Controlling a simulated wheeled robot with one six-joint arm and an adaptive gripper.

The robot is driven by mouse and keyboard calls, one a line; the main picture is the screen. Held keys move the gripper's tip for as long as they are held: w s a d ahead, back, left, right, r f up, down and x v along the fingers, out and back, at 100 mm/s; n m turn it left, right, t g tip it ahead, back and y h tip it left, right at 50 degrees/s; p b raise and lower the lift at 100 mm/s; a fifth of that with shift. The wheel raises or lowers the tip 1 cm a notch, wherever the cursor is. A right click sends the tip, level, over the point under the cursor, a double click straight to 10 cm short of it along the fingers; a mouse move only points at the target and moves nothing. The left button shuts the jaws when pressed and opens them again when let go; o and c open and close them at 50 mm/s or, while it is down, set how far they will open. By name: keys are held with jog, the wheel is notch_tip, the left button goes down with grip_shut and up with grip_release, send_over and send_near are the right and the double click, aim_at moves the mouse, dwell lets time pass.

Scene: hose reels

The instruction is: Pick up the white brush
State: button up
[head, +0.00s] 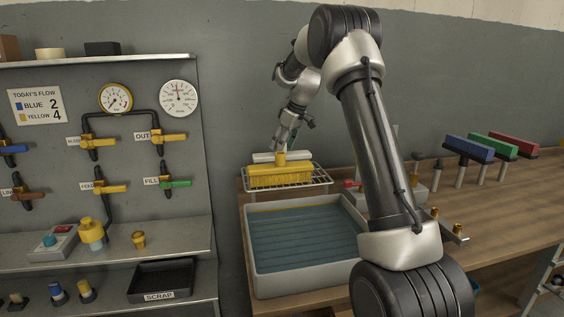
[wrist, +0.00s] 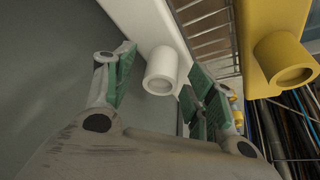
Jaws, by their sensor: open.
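The white brush (head: 262,157) lies on a wire rack (head: 322,180) behind the yellow brush (head: 280,175). In the wrist view, the white brush (wrist: 145,22) shows a long white block with a round, hollow socket. My gripper (head: 285,140) is over the rack at the white brush. In the wrist view, my gripper (wrist: 160,84) is open, with green-padded fingers on either side of the white socket. The socket's end appears between the fingers, and I cannot tell whether either pad touches it. The yellow brush (wrist: 272,35) is close on the right. The white brush's bristles are hidden.
A grey tub of bluish water (head: 305,240) stands in front of the rack on the wooden bench (head: 490,212). Blue, green and red brush heads (head: 468,150) stand on posts at right. A valve panel (head: 60,150) and shelves are at left. A wall is close behind.

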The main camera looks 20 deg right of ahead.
jog(key=shift+w+a+f, duration=0.1)
jog(key=shift+f, duration=0.25)
grip_shut()
